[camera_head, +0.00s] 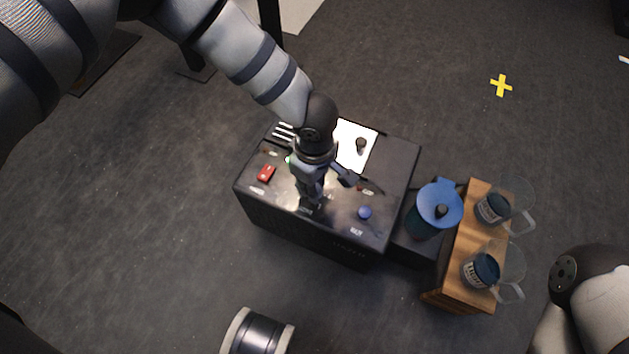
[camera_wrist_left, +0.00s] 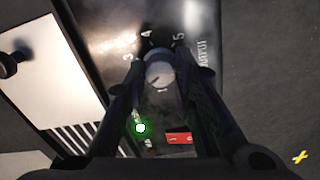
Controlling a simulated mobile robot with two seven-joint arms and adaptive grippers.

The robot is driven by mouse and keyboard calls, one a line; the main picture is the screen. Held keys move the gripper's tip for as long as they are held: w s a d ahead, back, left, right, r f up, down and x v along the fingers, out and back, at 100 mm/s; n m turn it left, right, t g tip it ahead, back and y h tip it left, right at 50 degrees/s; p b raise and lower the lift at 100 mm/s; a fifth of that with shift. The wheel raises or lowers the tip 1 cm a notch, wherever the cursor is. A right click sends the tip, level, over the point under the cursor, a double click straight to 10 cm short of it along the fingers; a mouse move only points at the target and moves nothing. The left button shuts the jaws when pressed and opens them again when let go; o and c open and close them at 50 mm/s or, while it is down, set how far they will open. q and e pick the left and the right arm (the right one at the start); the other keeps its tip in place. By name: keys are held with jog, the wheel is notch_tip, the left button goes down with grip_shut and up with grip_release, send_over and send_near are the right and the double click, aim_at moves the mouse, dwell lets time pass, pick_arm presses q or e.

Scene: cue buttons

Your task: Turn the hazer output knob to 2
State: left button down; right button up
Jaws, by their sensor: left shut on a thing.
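The hazer (camera_head: 250,205) is a black box on the floor with a control panel on top. In the left wrist view the round grey output knob (camera_wrist_left: 159,75) sits on the panel, with the numbers 3, 4 and 5 visible around its far side. My left gripper (camera_head: 318,190) is over the panel, and its fingers also show in the left wrist view (camera_wrist_left: 162,68), shut on the knob from both sides. A mark on the knob's face is too small to read surely. In the head view the gripper hides the knob. My right gripper is out of view.
A blue-lidded jug (camera_head: 439,204) and a wooden stand (camera_head: 467,240) with two clear mugs are at the right.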

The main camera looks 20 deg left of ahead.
pick_arm(q)
jog(key=shift+s+f+m, duration=0.1)
jog(key=shift+s+m, duration=0.05)
jog(key=shift+m, duration=0.35)
jog(key=c, duration=1.3)
grip_release()
jog(key=shift+c, duration=0.2)
notch_tip(320, 180, up, 12)
